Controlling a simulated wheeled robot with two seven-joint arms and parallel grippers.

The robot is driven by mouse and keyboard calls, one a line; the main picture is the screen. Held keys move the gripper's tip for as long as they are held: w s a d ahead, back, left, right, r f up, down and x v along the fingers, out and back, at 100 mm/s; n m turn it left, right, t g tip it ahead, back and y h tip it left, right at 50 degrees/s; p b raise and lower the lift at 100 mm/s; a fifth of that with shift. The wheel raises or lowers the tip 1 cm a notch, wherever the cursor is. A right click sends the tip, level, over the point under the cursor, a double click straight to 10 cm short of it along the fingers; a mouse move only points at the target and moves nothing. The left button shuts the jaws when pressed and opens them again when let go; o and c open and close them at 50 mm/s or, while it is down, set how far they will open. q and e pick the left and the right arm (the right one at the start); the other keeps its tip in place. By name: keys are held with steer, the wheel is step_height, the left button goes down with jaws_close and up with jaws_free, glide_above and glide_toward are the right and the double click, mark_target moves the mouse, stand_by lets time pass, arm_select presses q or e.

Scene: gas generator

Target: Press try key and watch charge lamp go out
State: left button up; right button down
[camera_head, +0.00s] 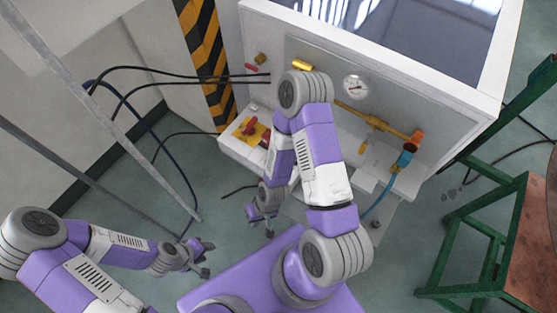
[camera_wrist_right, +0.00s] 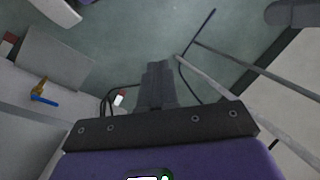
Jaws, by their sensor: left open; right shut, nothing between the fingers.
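The white generator cabinet (camera_head: 400,55) stands at the top right of the head view. I cannot make out the try key or the charge lamp; my right arm hides part of the front panel. A low box on the cabinet's left carries a yellow plate with a red switch (camera_head: 250,129). My right gripper (camera_head: 262,222) hangs low in front of the cabinet, apart from its panel. In the right wrist view its fingers (camera_wrist_right: 158,75) are shut and empty, pointing over the floor. My left gripper (camera_head: 207,258) is open and empty over the floor at lower left.
The panel has a round gauge (camera_head: 356,86), a yellow pipe (camera_head: 365,118), an orange fitting (camera_head: 417,137) and a blue hose (camera_head: 380,200). Black cables (camera_head: 165,72) run to the left. A green-framed table (camera_head: 480,250) stands right. Grey metal bars (camera_head: 95,125) cross the left side.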

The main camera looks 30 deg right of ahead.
steer(key=shift+w, duration=0.1)
steer(key=w+d+r+n+t+y+b, duration=0.1)
steer(key=w+d+r+n+t+b, duration=0.3)
steer(key=w+d+r+n, duration=1)
steer(key=d+r+n+t, duration=0.1)
steer(key=d+n+t, duration=0.1)
steer(key=n+t, duration=0.1)
steer(key=shift+w+d+n, duration=0.2)
steer(key=shift+w+n, duration=0.15)
steer(key=shift+n, duration=0.35)
step_height(320, 180, down, 8)
steer(key=b, duration=0.9)
steer(key=shift+f, duration=0.4)
stand_by(0.4)
steer(key=shift+f+b, duration=0.4)
steer(key=shift+b, duration=0.05)
